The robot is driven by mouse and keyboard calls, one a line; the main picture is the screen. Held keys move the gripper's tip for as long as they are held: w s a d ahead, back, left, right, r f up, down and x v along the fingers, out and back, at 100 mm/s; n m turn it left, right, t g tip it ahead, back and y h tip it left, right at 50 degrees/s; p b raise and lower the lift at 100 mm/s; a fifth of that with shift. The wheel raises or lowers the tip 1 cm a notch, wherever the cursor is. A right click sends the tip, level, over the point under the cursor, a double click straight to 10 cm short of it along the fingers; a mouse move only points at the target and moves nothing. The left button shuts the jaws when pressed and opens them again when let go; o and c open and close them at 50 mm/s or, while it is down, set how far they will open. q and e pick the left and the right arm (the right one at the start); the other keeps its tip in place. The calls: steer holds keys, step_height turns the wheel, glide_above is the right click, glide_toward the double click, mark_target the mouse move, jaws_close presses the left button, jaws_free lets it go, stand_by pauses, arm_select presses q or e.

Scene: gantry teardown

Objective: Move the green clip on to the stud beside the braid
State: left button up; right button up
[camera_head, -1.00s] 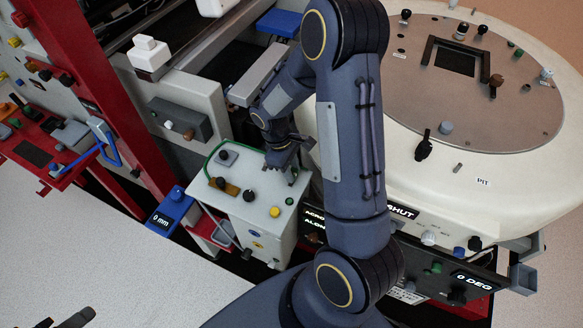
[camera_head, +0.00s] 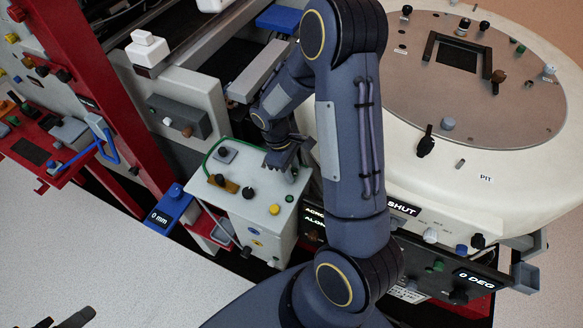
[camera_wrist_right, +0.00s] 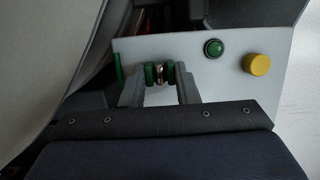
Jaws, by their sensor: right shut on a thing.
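My right gripper (camera_head: 284,167) is over the back right part of the pale box's top in the head view. In the right wrist view its two fingers (camera_wrist_right: 160,82) are shut on the green clip (camera_wrist_right: 150,74), whose green sides show with a metallic piece between them. The clip is hidden behind the hand in the head view. I cannot tell whether it is clear of the box or touching it. I cannot make out the stud or the braid with certainty. A dark piece at the bottom left, likely my left gripper (camera_head: 75,319), is mostly cut off.
The box top (camera_head: 233,200) carries a yellow knob (camera_head: 275,209), a black knob (camera_head: 248,193) and a green cable (camera_head: 207,158) along its left edge. A green button (camera_wrist_right: 213,48) is near the clip. The big round cream housing (camera_head: 480,175) stands close on the right.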

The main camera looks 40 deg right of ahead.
steer(key=o, duration=1.1)
steer(key=shift+f, duration=0.15)
steer(key=shift+o, duration=0.2)
steer(key=s+p+v, duration=0.1)
steer(key=p+v, duration=0.2)
steer(key=v, duration=0.8)
steer(key=shift+d+r, duration=0.15)
steer(key=shift+r, duration=0.35)
steer(key=shift+w, duration=0.1)
